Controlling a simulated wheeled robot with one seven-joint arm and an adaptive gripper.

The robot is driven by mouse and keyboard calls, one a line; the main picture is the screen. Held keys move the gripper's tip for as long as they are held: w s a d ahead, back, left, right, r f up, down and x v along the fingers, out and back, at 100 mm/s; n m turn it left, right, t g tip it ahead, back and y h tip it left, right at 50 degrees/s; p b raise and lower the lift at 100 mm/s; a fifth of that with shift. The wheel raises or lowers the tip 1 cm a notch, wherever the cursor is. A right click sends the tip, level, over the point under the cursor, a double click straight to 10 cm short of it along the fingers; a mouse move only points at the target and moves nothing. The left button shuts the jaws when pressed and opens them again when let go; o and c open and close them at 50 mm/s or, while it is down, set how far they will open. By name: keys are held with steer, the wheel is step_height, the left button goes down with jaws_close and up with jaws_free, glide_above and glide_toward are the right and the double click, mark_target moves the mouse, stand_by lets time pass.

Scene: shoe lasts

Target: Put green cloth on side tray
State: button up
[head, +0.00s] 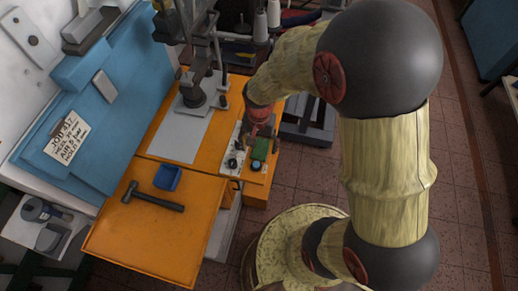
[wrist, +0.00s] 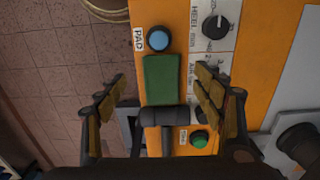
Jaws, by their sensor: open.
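The green cloth (wrist: 161,80) is a small flat rectangle on an orange surface, just below a blue round button in the wrist view. It also shows in the head view (head: 260,149), beside the control panel. My gripper (wrist: 162,92) is open, with one finger on each side of the cloth and nothing held. In the head view my gripper (head: 258,128) is small and partly hidden by my wrist.
A dial (wrist: 214,27), the blue button (wrist: 159,39) and a green button (wrist: 200,139) sit close by. The hammer (head: 152,197) lies left. A machine column (head: 194,92) rises behind.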

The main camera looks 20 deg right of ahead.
mark_target(258, 154)
steer(key=f, duration=0.2)
steer(key=f+b, duration=0.1)
steer(key=f, duration=0.2)
steer(key=shift+w+a+f+b, duration=0.1)
steer(key=shift+w+f+b, duration=0.1)
steer(key=shift+f+b, duration=0.1)
steer(key=shift+r, duration=0.1)
steer(key=c, duration=0.3)
steer(key=c, duration=0.9)
steer(key=shift+r, duration=0.1)
steer(key=shift+c, duration=0.2)
